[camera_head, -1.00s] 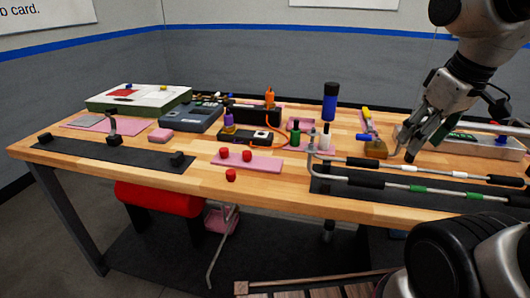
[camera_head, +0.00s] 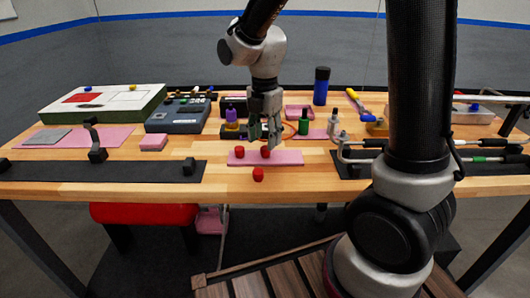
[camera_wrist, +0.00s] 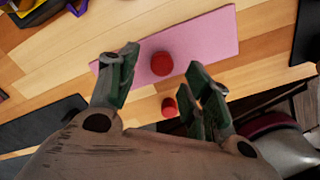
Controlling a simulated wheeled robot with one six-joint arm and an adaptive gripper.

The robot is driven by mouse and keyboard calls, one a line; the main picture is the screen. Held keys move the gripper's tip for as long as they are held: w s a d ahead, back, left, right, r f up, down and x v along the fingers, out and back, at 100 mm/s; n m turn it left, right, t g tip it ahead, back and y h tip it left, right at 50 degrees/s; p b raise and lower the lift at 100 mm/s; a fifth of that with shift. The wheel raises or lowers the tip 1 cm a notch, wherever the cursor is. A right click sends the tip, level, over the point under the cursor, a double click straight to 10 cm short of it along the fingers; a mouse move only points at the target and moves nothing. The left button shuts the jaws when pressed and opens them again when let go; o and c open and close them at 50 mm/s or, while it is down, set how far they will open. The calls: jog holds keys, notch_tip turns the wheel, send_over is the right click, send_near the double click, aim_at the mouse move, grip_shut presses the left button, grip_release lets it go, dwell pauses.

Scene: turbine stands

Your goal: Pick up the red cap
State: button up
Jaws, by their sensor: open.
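Two red caps, a left one (camera_head: 240,152) and a right one (camera_head: 266,152), sit on a pink mat (camera_head: 290,158) in the head view. A third red cap (camera_head: 258,174) sits on the bare wood near the table's front edge. My gripper (camera_head: 264,141) points down above the mat, close to the right cap. In the wrist view, my gripper (camera_wrist: 165,65) is open and empty, with one red cap (camera_wrist: 162,64) on the mat between and beyond its fingertips. Another red cap (camera_wrist: 169,106) shows beside the right finger. I cannot tell whether any finger touches a cap.
A green bottle (camera_head: 303,122) and a white bottle (camera_head: 334,126) stand behind and right of the mat. A dark box (camera_head: 178,116) stands to the left. Black mats (camera_head: 60,171) lie along the front. Bare wood surrounds the pink mat's front.

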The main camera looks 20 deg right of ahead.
aim_at(266, 147)
notch_tip(266, 147, down, 3)
jog(key=shift+d+f, duration=0.1)
jog(key=shift+f, duration=0.05)
jog(key=c, duration=0.9)
jog(key=shift+o, duration=0.2)
notch_tip(266, 147, up, 10)
jog(key=shift+c, duration=0.3)
